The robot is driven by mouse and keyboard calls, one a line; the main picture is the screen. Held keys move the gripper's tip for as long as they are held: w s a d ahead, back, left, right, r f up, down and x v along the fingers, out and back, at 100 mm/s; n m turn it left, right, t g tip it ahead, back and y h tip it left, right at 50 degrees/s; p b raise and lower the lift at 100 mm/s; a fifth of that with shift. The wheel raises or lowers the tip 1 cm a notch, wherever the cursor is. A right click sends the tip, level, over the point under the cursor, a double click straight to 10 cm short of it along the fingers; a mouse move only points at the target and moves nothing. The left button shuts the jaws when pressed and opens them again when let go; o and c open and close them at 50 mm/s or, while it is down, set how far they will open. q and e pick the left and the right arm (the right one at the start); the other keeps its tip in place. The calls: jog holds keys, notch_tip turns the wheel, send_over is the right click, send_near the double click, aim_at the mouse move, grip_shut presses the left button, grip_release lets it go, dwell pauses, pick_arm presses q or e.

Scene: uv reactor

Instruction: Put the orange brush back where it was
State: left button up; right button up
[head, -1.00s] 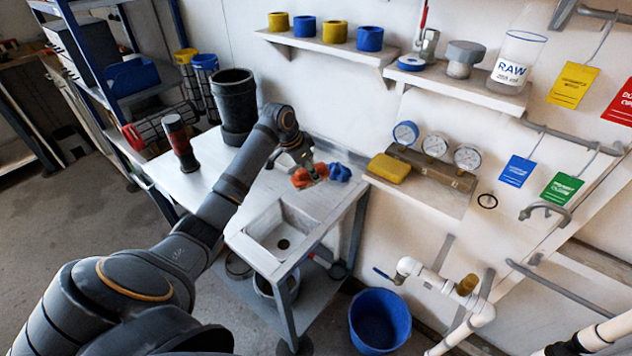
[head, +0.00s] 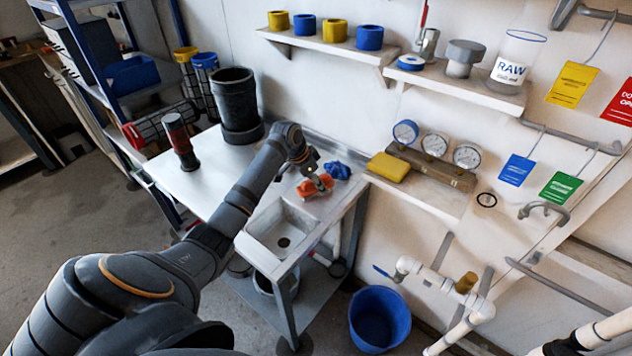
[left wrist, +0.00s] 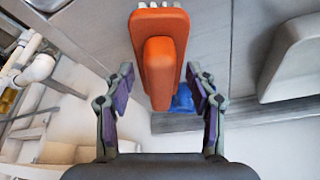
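The orange brush (head: 308,190) lies at the right end of the steel sink table, in front of the blue brush (head: 337,170). My left gripper (head: 320,182) is over the orange brush. In the left wrist view the orange brush (left wrist: 160,65) shows its handle between the two fingers of my left gripper (left wrist: 161,92), with a gap on each side, and its pale bristles at the top edge. The fingers are open. The blue brush (left wrist: 182,99) is partly hidden behind the orange one. My right gripper is not in view.
The sink basin (head: 262,241) is just in front of the brushes. A wall shelf to the right holds a yellow sponge (head: 390,167) and several gauges (head: 434,145). A blue bucket (head: 379,318) is on the floor.

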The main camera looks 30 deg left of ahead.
pick_arm(q)
jog(key=v, duration=1.2)
jog(key=shift+a, duration=0.1)
